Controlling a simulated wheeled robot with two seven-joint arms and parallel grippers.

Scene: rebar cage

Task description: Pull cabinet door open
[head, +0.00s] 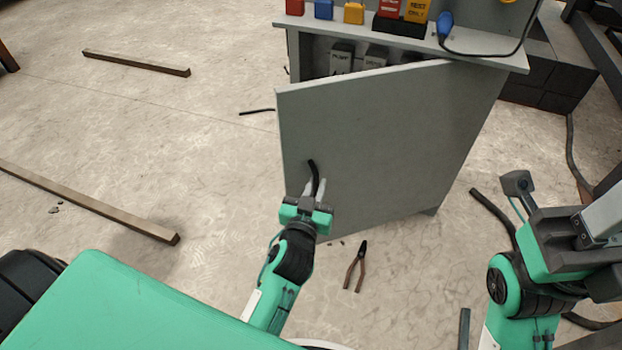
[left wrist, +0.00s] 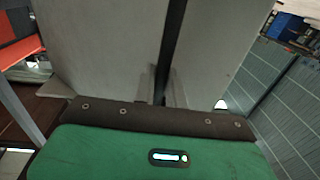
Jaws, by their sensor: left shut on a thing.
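The grey cabinet (head: 486,108) stands at the upper middle of the head view. Its grey door (head: 390,140) is partly open, swung out on its right side, with a gap at the top left showing the inside. A black curved handle (head: 312,172) is on the door's lower left. My left gripper (head: 314,188) is shut on the handle. In the left wrist view the dark handle (left wrist: 172,50) runs between the fingers, against the door (left wrist: 110,50). My right gripper (head: 545,205) is at the right, away from the cabinet; its finger gap is unclear.
Pliers (head: 356,268) lie on the floor below the door. Wooden bars (head: 135,63) and (head: 90,200) a longer bar lie at left. Red, blue and yellow items (head: 324,10) stand on the cabinet top. Dark blocks (head: 550,75) stand at right. Floor left of the door is mostly clear.

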